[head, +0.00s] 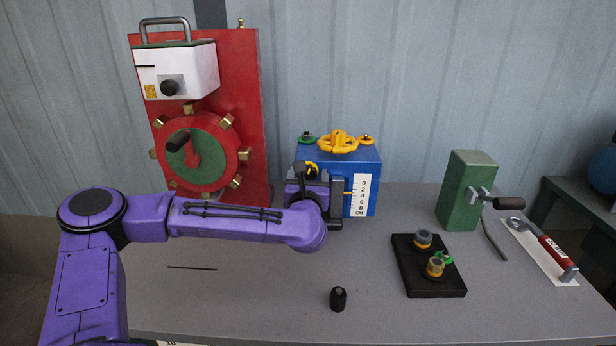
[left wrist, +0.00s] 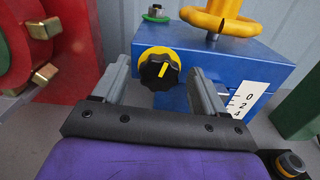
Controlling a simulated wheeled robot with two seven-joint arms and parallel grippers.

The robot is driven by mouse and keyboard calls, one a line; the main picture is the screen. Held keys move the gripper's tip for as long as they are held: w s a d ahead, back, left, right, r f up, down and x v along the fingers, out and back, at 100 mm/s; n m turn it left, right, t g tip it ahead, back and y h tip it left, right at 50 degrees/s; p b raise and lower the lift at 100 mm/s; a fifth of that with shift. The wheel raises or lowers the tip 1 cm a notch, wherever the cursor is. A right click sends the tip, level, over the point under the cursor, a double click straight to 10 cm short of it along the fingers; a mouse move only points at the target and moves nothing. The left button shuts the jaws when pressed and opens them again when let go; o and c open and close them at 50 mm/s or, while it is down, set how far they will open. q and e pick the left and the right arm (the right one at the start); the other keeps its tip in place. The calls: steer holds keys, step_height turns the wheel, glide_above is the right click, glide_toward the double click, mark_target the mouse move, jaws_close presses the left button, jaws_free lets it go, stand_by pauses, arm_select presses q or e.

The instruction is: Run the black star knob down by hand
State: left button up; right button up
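The black star knob (left wrist: 158,74) has a yellow pointer line and a yellow collar behind it. It sits on the face of the blue box (left wrist: 255,72). In the head view the blue box (head: 365,165) stands at the middle back, and the knob is largely hidden behind my left gripper (head: 322,190). In the left wrist view my left gripper (left wrist: 159,68) is open, with one grey finger on each side of the knob. Gaps show between fingers and knob; how far the tips reach in depth is hard to tell. My right gripper is out of view.
A yellow handwheel (head: 338,141) tops the blue box, with a scale (head: 361,196) on its face. The red panel (head: 250,110) stands close on the left. A black plate (head: 428,280), green block (head: 466,190) and small black piece (head: 338,299) are on the grey table.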

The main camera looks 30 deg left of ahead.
arm_select(q)
steer(key=c, duration=0.9)
steer(key=shift+m, duration=1)
steer(key=shift+o, duration=0.2)
steer(key=m, duration=0.3)
steer(key=shift+m, duration=0.4)
steer(key=o, duration=1.1)
steer(key=shift+c, duration=0.2)
steer(key=b+v, duration=0.2)
steer(key=v, duration=0.8)
steer(key=shift+s+d, duration=0.2)
steer(key=shift+s, duration=0.05)
